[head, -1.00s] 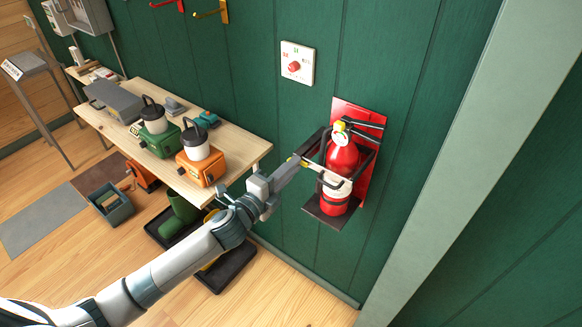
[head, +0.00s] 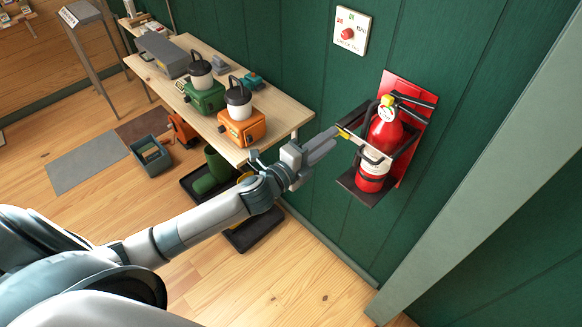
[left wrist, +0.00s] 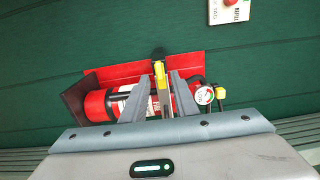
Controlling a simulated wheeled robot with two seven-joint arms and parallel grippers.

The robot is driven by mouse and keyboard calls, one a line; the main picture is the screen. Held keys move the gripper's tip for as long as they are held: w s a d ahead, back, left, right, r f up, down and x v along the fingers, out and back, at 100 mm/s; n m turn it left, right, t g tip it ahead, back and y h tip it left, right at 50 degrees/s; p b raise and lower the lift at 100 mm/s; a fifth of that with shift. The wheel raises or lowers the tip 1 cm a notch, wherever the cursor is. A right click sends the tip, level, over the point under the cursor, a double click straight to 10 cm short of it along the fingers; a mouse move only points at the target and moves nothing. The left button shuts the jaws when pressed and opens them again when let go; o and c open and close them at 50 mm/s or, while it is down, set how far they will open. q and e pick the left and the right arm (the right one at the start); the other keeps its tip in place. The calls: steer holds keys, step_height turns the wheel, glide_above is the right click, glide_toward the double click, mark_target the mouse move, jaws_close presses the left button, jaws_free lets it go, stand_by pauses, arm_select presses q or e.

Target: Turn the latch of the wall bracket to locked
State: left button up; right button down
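The wall bracket (head: 357,187) is a dark open frame on a red back plate (head: 401,84) on the green wall. A red fire extinguisher (head: 386,132) with a white label stands upright in it. The latch (head: 344,132) is a thin metal bar with a yellow end, at the bracket's left front side. My left gripper (head: 333,137) reaches it from the left. In the left wrist view the gripper's two fingers (left wrist: 164,80) lie on either side of the latch, its yellow end (left wrist: 160,74) showing between their tips; they look closed on it. My right gripper is out of view.
A wooden bench (head: 285,113) with an orange lantern (head: 242,127), a green lantern (head: 205,96) and a grey box stands left along the wall. Boots in a dark tray (head: 254,232) are below it. A white sign panel (head: 351,31) hangs above. A pale post (head: 470,160) stands right.

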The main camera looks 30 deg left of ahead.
arm_select(q)
steer(key=b+v, duration=0.5)
steer(key=v, duration=1)
steer(key=shift+s, duration=0.3)
steer(key=shift+a, duration=0.1)
